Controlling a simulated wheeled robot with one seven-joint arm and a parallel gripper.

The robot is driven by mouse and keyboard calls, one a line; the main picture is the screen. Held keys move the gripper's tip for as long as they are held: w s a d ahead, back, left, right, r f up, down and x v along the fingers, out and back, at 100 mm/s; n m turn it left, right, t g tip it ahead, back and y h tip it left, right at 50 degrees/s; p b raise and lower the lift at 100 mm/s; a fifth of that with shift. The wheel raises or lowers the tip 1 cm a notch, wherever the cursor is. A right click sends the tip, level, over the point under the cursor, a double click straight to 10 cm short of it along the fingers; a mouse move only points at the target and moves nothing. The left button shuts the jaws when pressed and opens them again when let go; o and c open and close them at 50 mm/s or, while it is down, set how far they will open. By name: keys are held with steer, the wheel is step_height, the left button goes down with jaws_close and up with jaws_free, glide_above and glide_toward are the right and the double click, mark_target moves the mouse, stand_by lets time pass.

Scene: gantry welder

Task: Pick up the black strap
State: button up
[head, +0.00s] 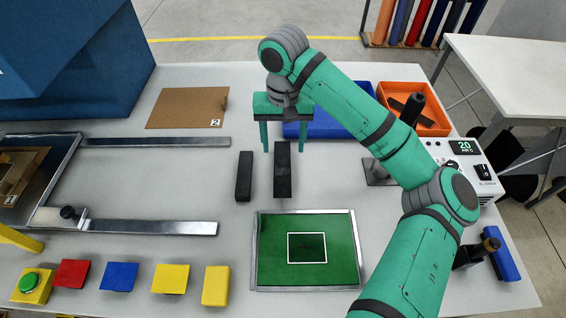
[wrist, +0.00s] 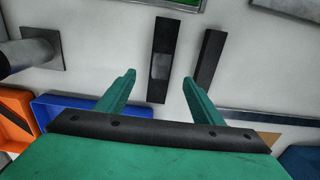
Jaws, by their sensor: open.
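Two long black pieces lie side by side on the grey table. The right one, a flat black strip (head: 283,178) with a paler grey patch in its middle, also shows in the wrist view (wrist: 160,88). The left one, a thicker black bar (head: 244,177), also shows in the wrist view (wrist: 207,60). I cannot tell for certain which is the strap; the flat strip looks more like one. My gripper (head: 283,148) is open and empty, pointing down above the far end of the flat strip. In the wrist view the strip lies between my fingertips (wrist: 159,77), which seem above it.
A green panel in a metal frame (head: 256,240) lies in front of the strips. A blue tray (head: 345,125) and an orange bin (head: 434,130) holding a dark piece stand behind right. A metal post on a plate (head: 380,172) stands at right. Metal rails (head: 150,228) lie left.

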mark_target(282, 167)
step_height(282, 167, down, 3)
steer(key=shift+s+r, duration=0.1)
steer(key=shift+r, duration=0.05)
steer(key=shift+w+a+f, duration=0.1)
steer(key=shift+w+f, duration=0.05)
steer(key=shift+f, duration=1.3)
steer(key=shift+w+a+f, duration=0.1)
steer(key=shift+w+f, duration=0.05)
steer(key=shift+f, duration=1.3)
steer(key=shift+c, duration=0.6)
steer(key=c, duration=1)
